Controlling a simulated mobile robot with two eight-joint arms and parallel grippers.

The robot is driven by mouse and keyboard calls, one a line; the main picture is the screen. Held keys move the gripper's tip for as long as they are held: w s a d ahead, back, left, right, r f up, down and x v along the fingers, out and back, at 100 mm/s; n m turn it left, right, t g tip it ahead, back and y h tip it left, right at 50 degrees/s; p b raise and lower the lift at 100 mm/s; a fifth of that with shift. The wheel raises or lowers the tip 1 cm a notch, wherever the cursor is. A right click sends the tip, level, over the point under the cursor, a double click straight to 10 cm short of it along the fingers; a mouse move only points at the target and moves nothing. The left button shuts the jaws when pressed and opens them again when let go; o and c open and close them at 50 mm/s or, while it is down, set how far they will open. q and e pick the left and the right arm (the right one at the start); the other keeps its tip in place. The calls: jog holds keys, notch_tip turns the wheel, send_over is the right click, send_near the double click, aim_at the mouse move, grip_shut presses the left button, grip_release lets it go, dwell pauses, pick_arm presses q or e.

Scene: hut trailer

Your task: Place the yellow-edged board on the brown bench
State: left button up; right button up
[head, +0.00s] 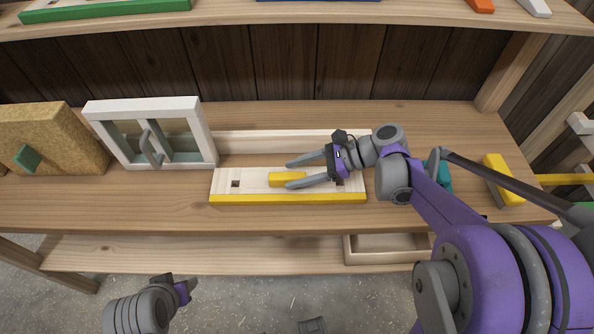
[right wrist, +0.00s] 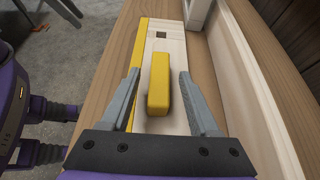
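The yellow-edged board (head: 250,187) is pale wood with a yellow front edge, a square hole near its left end and a yellow block handle (head: 287,180) on top. It lies flat on a brown wooden bench (head: 120,208). My right gripper (head: 296,173) is open over the board, its fingers pointing left on either side of the handle. The right wrist view shows the handle (right wrist: 159,85) between the spread fingers, with gaps on both sides. My left gripper (head: 182,290) is low at the bottom left, away from the board; its fingers are not clear.
A white-framed window piece (head: 205,140) and a cork-like board with a green handle (head: 60,140) stand left of the board. A pale wooden strip (head: 250,142) lies behind it. A yellow-headed tool (head: 503,180) is at the right. A shelf (head: 230,16) runs above.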

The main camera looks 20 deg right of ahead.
jog(key=v, duration=1.2)
jog(key=shift+r, duration=0.15)
jog(key=shift+a, duration=0.1)
